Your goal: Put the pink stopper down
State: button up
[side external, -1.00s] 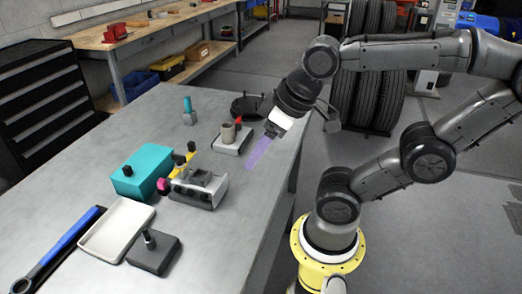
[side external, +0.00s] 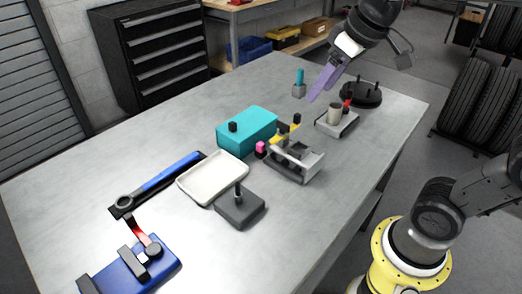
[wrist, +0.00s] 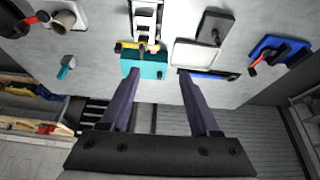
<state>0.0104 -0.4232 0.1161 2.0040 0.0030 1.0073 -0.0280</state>
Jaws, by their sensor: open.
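The pink stopper (side external: 261,148) is a small pink piece at the left end of the grey fixture (side external: 298,162), close beside the teal box (side external: 247,130). I cannot tell whether it rests on the table or is seated in the fixture. My gripper (side external: 310,98) is in the air beyond the fixture, apart from the stopper, with its purple fingers tilted down to the left. In the wrist view the two fingers of my gripper (wrist: 158,73) stand wide apart with nothing between them.
A white tray (side external: 213,178), a dark block with a post (side external: 240,207), a blue-handled wrench (side external: 160,183) and a blue device (side external: 132,271) lie toward the front left. A cup on a grey base (side external: 335,114) and a black round stand (side external: 360,94) are at the right.

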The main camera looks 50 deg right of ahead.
jog(key=w+f+g, duration=0.1)
jog(key=w+f, duration=0.1)
jog(key=w, duration=0.6)
jog(key=g, duration=0.3)
send_over(261, 143)
jog(key=s, duration=0.1)
jog(key=f, duration=1.6)
jog(key=shift+a+f, duration=0.1)
jog(key=shift+a, duration=0.15)
jog(key=shift+w+d+f, duration=0.1)
jog(key=shift+w+f, duration=0.1)
jog(key=shift+f, duration=1.45)
jog(key=shift+w+d+f, duration=0.1)
jog(key=shift+w+f, duration=0.1)
jog(key=shift+f, duration=1.45)
grip_shut()
